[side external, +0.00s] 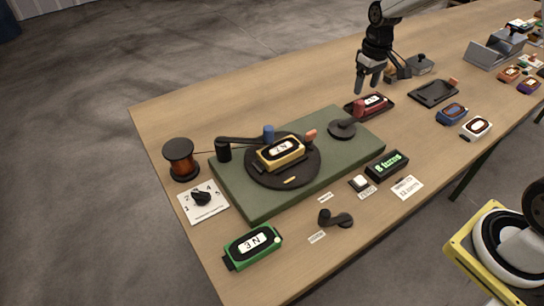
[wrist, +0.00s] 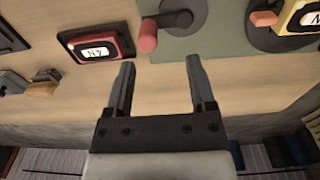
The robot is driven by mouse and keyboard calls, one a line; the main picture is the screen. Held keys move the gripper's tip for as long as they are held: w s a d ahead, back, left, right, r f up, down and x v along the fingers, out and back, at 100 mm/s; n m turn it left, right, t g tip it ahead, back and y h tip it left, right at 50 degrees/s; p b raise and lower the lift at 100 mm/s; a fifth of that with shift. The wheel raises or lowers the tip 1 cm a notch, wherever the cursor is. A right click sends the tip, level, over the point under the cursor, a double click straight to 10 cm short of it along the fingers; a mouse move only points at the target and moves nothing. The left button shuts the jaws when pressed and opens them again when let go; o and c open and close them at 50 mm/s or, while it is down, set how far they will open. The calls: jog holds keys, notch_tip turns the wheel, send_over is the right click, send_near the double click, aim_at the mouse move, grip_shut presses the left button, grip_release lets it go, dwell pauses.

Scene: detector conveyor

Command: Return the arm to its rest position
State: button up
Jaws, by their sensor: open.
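My gripper (side external: 370,80) hangs above the back part of the wooden table, a little behind the red device in its dark tray. In the wrist view my gripper (wrist: 160,85) has its two dark fingers spread apart, with only bare tabletop between them. The red device (side external: 374,101) with a white label also shows in the wrist view (wrist: 96,46), up and left of the fingers. Nothing is held.
A green board (side external: 240,196) carries a round black turntable (side external: 255,176) with a yellow device (side external: 281,154), and a crank with a red knob (side external: 358,108). A green device (side external: 252,246), a copper spool (side external: 179,158), a dark tray (side external: 432,94) and a grey bin (side external: 495,52) stand around it.

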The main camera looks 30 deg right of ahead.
jog(key=s+a+f+t, duration=0.1)
jog(key=s+a, duration=0.4)
jog(key=s, duration=0.3)
jog(key=s+a+f+t, duration=0.1)
jog(key=s+a, duration=0.4)
jog(key=s, duration=0.4)
jog(key=shift+f, duration=0.15)
